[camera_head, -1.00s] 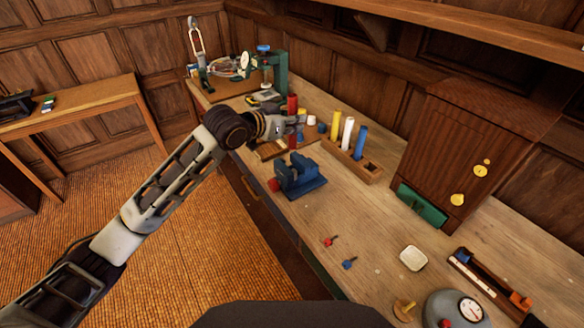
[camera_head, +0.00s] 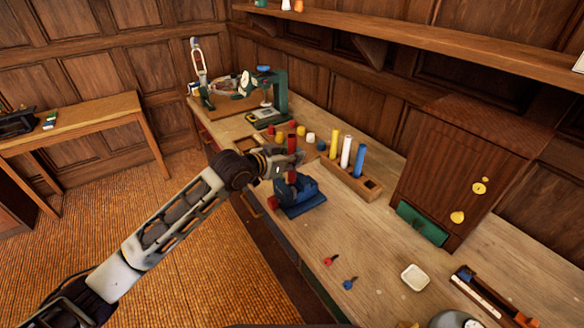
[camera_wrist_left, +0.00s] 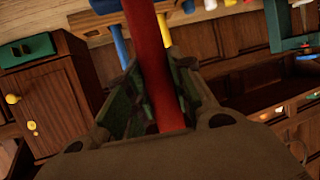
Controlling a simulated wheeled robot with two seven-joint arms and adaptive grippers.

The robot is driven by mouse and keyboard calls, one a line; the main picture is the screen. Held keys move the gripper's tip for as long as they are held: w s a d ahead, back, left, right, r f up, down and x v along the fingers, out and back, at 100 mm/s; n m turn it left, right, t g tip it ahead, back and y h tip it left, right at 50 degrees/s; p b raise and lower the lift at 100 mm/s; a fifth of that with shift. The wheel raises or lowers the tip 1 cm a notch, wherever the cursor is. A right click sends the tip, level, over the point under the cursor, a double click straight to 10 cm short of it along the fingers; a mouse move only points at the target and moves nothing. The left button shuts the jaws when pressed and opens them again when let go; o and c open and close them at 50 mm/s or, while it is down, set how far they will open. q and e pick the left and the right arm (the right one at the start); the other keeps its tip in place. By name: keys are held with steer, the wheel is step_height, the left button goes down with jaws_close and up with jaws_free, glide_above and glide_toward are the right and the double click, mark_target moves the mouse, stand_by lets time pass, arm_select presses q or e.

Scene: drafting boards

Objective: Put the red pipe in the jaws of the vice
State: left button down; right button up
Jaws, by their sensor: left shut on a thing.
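My left gripper (camera_head: 290,162) is shut on the red pipe (camera_head: 292,144) and holds it roughly upright. The pipe sticks out above and below the fingers. In the left wrist view the red pipe (camera_wrist_left: 150,50) stands between the two fingers. The blue vice (camera_head: 303,197) sits on the near edge of the workbench, directly under the gripper in the head view. The pipe's lower end overlaps the vice jaws in the picture; whether it is between them or above them I cannot tell. The gripper hides part of the vice. My right gripper is not in view.
A wooden rack (camera_head: 367,183) with yellow, white and blue pipes stands behind the vice. A green drill-like stand (camera_head: 279,90) is farther back. Small red and blue parts lie right of the vice. A wooden cabinet (camera_head: 455,165) stands at the right.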

arm_select(q)
steer(key=shift+f, duration=1.8)
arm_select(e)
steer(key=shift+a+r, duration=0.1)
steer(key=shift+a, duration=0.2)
arm_select(q)
steer(key=shift+f, duration=0.15)
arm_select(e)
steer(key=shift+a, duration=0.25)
arm_select(q)
steer(key=c, duration=1.2)
jaws_free()
steer(key=shift+c, duration=0.2)
steer(key=v, duration=1.2)
steer(key=shift+b, duration=0.35)
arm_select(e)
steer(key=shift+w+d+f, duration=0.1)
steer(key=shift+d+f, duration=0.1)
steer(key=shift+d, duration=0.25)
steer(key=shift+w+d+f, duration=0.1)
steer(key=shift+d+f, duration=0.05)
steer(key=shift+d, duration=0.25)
